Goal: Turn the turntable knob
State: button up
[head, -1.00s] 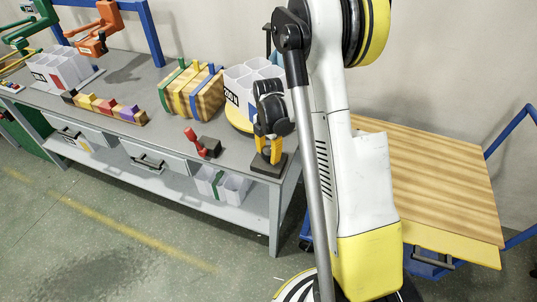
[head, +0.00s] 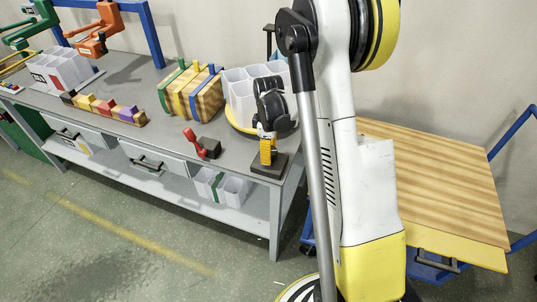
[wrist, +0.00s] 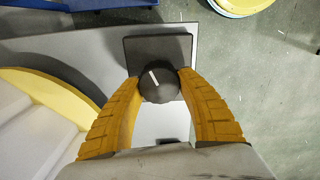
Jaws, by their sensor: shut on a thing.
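The turntable knob (wrist: 157,90) is a dark round knob with a white pointer line, on a dark square base (wrist: 157,50) near the bench corner. In the wrist view the line tilts up and slightly left. My gripper (wrist: 158,84) is shut on the knob, one yellow finger on each side. In the head view my gripper (head: 267,157) reaches down over the base (head: 270,168), and its fingers hide the knob. The yellow turntable (wrist: 62,88) lies just left in the wrist view, with white bins (head: 236,90) standing on it in the head view.
A red-handled lever on a dark block (head: 208,147) stands left of the knob base. A striped wooden block (head: 192,95) and a row of coloured blocks (head: 104,107) sit further left on the grey bench (head: 150,80). A wood-topped cart (head: 440,185) stands right.

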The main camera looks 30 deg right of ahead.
jog(key=m, duration=0.5)
jog(key=shift+d+m+b, duration=0.1)
jog(key=shift+m+b, duration=0.2)
jog(key=m, duration=0.5)
jog(key=shift+w+d, duration=0.1)
jog(key=m, duration=0.5)
jog(key=shift+d+m+b, duration=0.15)
jog(key=shift+m+b, duration=0.2)
jog(key=shift+m, duration=0.05)
jog(key=m, duration=0.5)
jog(key=shift+m, duration=0.4)
jog(key=o, duration=1.2)
jog(key=shift+c, duration=0.2)
